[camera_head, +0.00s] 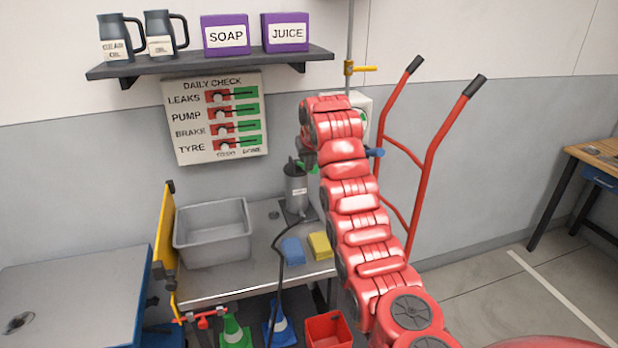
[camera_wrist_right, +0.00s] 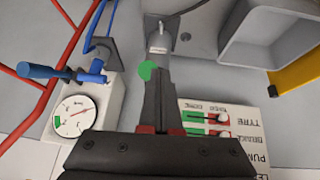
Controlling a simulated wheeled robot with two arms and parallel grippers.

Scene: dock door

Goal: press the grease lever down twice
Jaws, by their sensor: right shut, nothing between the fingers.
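A grey cylindrical grease pump (camera_head: 296,190) stands on a dark base plate at the back of the metal bench. In the wrist view the pump (camera_wrist_right: 158,38) is just beyond my fingertips. A small green piece, likely the lever's grip (camera_wrist_right: 148,70), shows at the fingertips; it is partly hidden, and I cannot tell whether they touch. The head view also shows green there, beside my right gripper (camera_head: 309,162). My right gripper (camera_wrist_right: 161,82) is shut and empty, above the pump. My left gripper is in neither view.
A grey bin (camera_head: 212,233), a blue sponge (camera_head: 292,250) and a yellow sponge (camera_head: 320,245) are on the bench. A gauge box (camera_wrist_right: 82,112) with a blue handle (camera_wrist_right: 45,72) is beside the gripper. A red hand truck (camera_head: 429,165) stands right. The daily check board (camera_head: 215,118) hangs behind.

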